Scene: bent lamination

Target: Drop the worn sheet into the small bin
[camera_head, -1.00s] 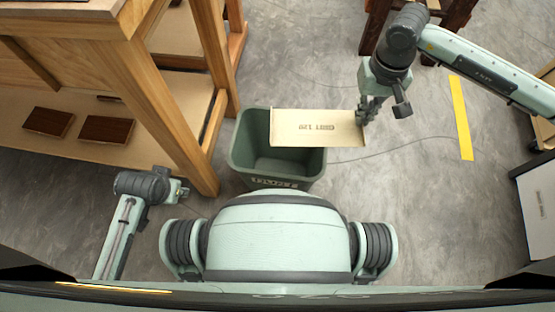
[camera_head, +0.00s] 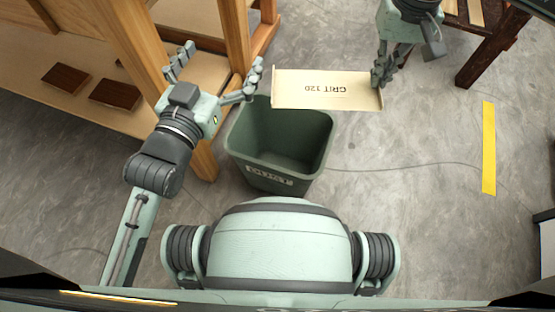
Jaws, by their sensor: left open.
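The worn sheet (camera_head: 300,98) is a tan rectangular piece marked "GRIT 120", with the lettering upside down and its left and right edges bent. My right gripper (camera_head: 380,75) is shut on the sheet's right edge and holds it level beyond the small bin. The small bin (camera_head: 300,168) is dark green and stands open on the floor; its visible inside looks empty. The sheet's near edge overlaps the bin's far rim in the picture. My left gripper (camera_head: 216,72) is open and empty, left of the sheet, its right finger close to the sheet's left edge.
A wooden workbench (camera_head: 237,40) fills the upper left, with two brown blocks (camera_head: 115,95) on its lower shelf. My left gripper overlaps its leg. A dark wooden stand (camera_head: 490,45) is at upper right.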

